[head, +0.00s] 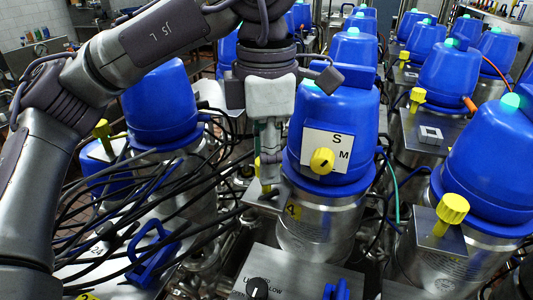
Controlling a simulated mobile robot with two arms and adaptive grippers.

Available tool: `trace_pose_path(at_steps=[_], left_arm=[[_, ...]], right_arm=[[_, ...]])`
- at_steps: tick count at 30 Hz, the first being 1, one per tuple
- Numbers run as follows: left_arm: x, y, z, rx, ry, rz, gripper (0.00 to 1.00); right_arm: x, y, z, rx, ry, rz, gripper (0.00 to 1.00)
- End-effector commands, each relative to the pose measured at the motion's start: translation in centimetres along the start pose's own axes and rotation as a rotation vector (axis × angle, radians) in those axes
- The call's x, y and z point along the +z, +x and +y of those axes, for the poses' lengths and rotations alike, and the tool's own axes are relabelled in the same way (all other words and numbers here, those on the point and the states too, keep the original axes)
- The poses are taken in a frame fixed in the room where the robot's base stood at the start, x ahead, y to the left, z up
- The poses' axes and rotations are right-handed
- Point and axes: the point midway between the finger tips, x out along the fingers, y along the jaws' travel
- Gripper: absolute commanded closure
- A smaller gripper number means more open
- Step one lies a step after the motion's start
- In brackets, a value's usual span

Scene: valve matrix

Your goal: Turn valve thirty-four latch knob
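A blue-capped valve (345,110) stands upright in the middle of the head view. Its front carries a white plate marked S and M with a yellow knob (321,161). My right gripper is not in view.
Black cables (140,215) run in a tangle at the left. A blue valve (480,165) with a yellow knob (452,208) stands at the right. More blue valves fill the back.

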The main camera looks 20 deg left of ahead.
Motion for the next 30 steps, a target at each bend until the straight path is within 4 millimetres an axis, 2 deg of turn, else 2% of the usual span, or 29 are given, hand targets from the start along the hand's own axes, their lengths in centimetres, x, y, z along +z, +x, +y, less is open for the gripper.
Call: trace_pose_path(at_steps=[1,6,17,30], left_arm=[[0.00,-0.01,0.00,0.000,0.000,0.000,0.74],[0.00,-0.02,-0.01,0.000,0.000,0.000,1.00],[0.01,0.01,0.00,0.000,0.073,0.001,1.00],[0.00,-0.08,-0.01,0.000,0.367,0.003,1.00]], right_arm=[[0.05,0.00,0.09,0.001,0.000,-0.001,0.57],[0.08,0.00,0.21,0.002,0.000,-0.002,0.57],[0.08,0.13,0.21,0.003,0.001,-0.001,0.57],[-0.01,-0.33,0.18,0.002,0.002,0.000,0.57]])
